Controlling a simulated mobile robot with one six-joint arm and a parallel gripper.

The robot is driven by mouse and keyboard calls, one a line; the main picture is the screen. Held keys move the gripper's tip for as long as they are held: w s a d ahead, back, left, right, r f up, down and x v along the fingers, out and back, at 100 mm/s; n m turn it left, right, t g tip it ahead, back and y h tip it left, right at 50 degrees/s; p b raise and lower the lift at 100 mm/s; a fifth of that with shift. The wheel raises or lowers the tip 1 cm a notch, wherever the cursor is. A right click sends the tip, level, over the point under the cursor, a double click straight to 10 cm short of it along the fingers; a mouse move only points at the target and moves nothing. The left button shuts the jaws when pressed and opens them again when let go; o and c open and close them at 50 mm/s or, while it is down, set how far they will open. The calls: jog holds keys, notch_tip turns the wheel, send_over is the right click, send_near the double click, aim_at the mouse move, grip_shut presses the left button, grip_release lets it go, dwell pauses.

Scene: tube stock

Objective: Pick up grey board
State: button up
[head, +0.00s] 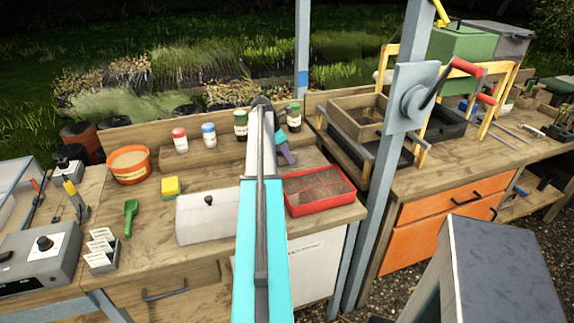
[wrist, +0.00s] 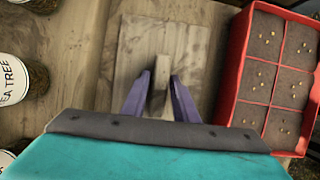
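The grey board (wrist: 134,50) lies flat on the wooden bench in the wrist view, a weathered grey-brown rectangle with a narrow upright grip (wrist: 176,72) on it. My gripper (wrist: 161,78) is above the board, its two purple fingers apart on either side of the grip. I cannot tell whether they touch it. The fingers and the teal gripper body hide the near part of the board. In the head view my gripper (head: 288,157) is over the bench, left of the red tray's far end, and my arm covers much of the board.
A red seed tray (head: 320,211) with soil cells stands close to the right of the board. Labelled jars (head: 240,124) stand behind and left. A white box (head: 207,240) is at the bench front. A grey post (head: 385,180) rises farther right.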

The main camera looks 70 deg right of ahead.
grip_shut()
jog(key=shift+r, duration=0.1)
jog(key=shift+r+b, duration=1)
jog(key=shift+r, duration=3.95)
